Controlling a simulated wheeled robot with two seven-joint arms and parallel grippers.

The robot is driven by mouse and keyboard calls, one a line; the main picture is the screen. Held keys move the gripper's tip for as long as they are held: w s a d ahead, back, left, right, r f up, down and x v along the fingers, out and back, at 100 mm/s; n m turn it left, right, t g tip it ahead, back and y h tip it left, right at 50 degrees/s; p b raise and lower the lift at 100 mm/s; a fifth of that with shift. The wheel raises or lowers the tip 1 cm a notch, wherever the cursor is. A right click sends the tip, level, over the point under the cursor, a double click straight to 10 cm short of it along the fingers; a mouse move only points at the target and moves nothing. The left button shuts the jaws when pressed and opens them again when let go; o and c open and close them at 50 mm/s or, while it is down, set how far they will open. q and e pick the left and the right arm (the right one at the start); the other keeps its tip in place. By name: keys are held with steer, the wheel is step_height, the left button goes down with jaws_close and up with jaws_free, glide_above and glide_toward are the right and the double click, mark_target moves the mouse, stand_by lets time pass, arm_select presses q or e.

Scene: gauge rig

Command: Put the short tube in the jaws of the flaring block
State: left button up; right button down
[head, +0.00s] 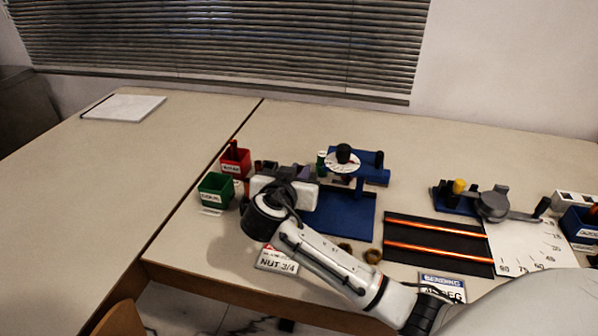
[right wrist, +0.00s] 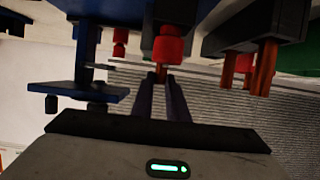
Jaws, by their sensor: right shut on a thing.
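My right gripper (head: 303,173) reaches over the back of the bench, at the left side of a blue rig. In the right wrist view its two dark fingers (right wrist: 161,97) are shut on a copper piece, which looks like the short tube (right wrist: 161,73). Only a small stub of it shows between the fingertips. The blue rig has a flat plate (head: 340,216), a post and a white dial; it seems to be the flaring block. I cannot make out its jaws. A red cylinder (right wrist: 168,48) appears close to the fingertips. My left gripper is not in view.
A red bin (head: 236,163) and a green bin (head: 215,190) stand left of my gripper. A dark block holds upright copper pieces (right wrist: 263,70) in the wrist view. Two long copper tubes lie on a black mat (head: 400,262). A bender (head: 492,205) stands right. The left table is mostly clear.

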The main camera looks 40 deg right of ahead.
steer(key=shift+f, duration=0.1)
steer(key=c, duration=2.2)
jaws_free()
steer(key=shift+f, duration=0.1)
steer(key=o, duration=0.5)
steer(key=shift+c, duration=0.2)
steer(key=shift+r, duration=0.2)
steer(key=shift+a+r, duration=0.1)
steer(key=v, duration=1.1)
steer(key=shift+s+a, duration=0.2)
steer(key=shift+s, duration=0.15)
steer(key=shift+r, duration=0.15)
